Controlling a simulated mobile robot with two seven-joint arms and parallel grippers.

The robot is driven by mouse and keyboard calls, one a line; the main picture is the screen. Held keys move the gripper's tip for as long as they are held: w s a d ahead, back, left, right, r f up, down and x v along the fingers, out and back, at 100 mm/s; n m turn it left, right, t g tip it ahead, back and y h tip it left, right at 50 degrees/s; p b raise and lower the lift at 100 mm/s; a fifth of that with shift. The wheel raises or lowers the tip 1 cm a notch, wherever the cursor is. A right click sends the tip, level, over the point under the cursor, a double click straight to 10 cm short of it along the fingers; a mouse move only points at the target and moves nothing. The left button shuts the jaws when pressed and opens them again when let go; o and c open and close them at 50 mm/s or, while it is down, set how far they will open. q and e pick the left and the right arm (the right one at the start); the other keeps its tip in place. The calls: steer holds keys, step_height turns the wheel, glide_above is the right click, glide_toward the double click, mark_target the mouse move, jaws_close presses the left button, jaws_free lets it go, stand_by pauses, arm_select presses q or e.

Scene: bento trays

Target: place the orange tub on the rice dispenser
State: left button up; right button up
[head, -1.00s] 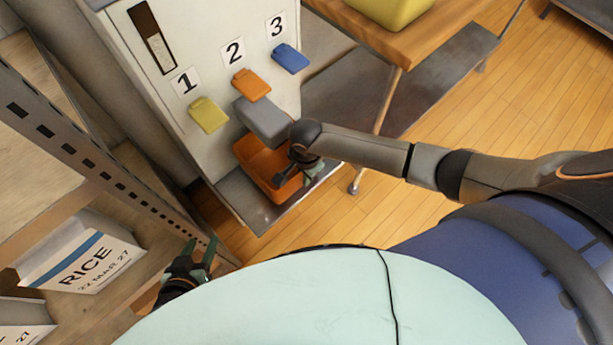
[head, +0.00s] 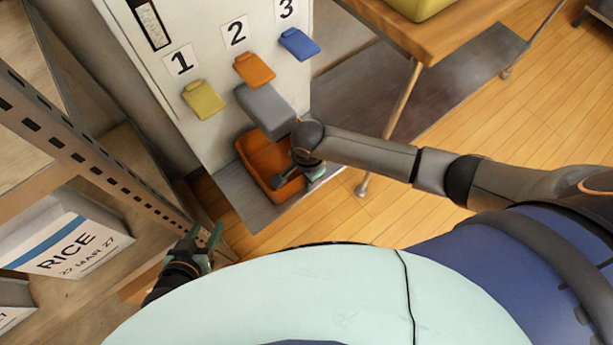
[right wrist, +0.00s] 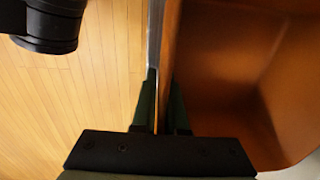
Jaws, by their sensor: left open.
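The orange tub (head: 255,155) sits on the metal ledge of the rice dispenser (head: 208,128), below the grey spout (head: 266,110). Its visible inside looks empty. My right gripper (head: 298,180) is at the tub's right front side. In the right wrist view, its two fingers (right wrist: 163,100) straddle the wall of the tub (right wrist: 215,70), one inside and one outside, close against it. They look shut on the wall; the contact is partly hidden. My left gripper (head: 208,236) is open and empty, low at the left, beside the shelf rack and away from the tub.
The dispenser has yellow (head: 203,100), orange (head: 254,70) and blue (head: 299,44) levers numbered 1 to 3. A shelf rack (head: 85,150) with a rice bag (head: 75,245) is at the left. A wooden table (head: 440,35) with a yellow-green container (head: 420,6) stands at the back right.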

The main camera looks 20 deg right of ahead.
steer(key=o, duration=0.3)
steer(key=shift+o, duration=0.2)
step_height(320, 180, up, 11)
steer(key=p, duration=0.4)
steer(key=shift+s, duration=0.15)
steer(key=shift+r, duration=0.4)
steer(key=shift+d+r, duration=0.1)
steer(key=shift+r, duration=0.2)
